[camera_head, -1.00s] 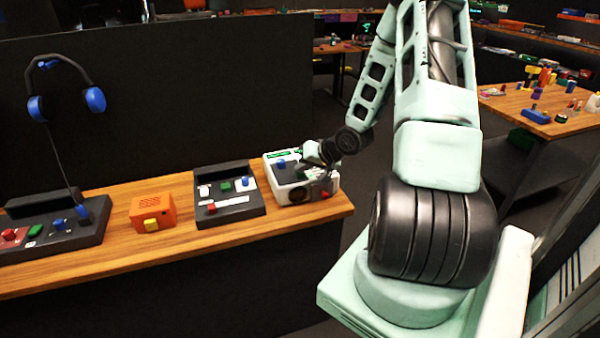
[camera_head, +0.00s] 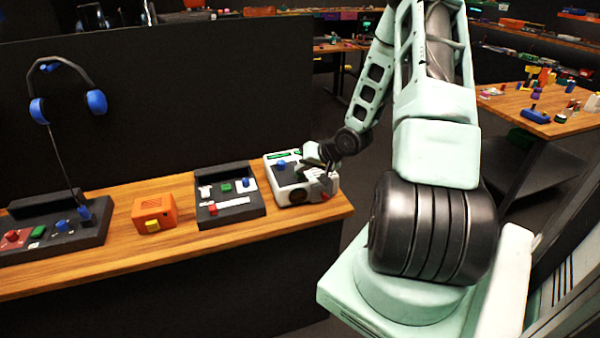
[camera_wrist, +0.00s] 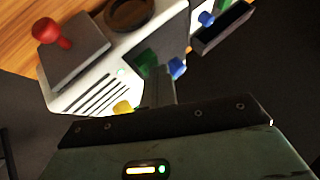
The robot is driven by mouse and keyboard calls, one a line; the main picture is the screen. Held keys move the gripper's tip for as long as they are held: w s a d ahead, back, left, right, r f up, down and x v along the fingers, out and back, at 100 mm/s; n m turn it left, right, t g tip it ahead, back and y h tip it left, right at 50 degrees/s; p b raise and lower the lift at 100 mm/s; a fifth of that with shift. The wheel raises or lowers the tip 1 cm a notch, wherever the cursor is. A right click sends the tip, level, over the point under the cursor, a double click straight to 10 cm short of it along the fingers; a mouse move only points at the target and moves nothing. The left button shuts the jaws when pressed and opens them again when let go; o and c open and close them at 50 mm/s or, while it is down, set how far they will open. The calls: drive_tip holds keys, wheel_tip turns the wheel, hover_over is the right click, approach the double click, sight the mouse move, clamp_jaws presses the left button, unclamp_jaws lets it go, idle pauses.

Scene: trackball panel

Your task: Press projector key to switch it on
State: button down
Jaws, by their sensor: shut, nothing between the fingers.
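The white projector-like box (camera_head: 281,191) stands at the right end of the wooden bench, with a blue knob (camera_head: 281,163) on top. My gripper (camera_head: 326,173) is over its right side, fingers shut and empty. In the wrist view the white box (camera_wrist: 68,96) shows a red knob (camera_wrist: 50,32), a dark round ring (camera_wrist: 128,12), slots, a yellow key (camera_wrist: 122,107) and a blue knob (camera_wrist: 177,67). A green key (camera_wrist: 147,60) lies just beyond the shut fingertips (camera_wrist: 158,75), which partly cover that area. I cannot tell whether they touch it.
Left along the bench (camera_head: 240,232) are a dark panel (camera_head: 232,208) with small keys, an orange box (camera_head: 153,211) and a console with headphones (camera_head: 68,90). A dark partition stands behind. Another table (camera_head: 535,118) with small objects is at the right.

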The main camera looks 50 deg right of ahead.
sight(303, 175)
wheel_tip(303, 175, up, 6)
drive_tip(key=p, duration=0.7)
drive_tip(key=shift+r, duration=0.1)
idle(0.4)
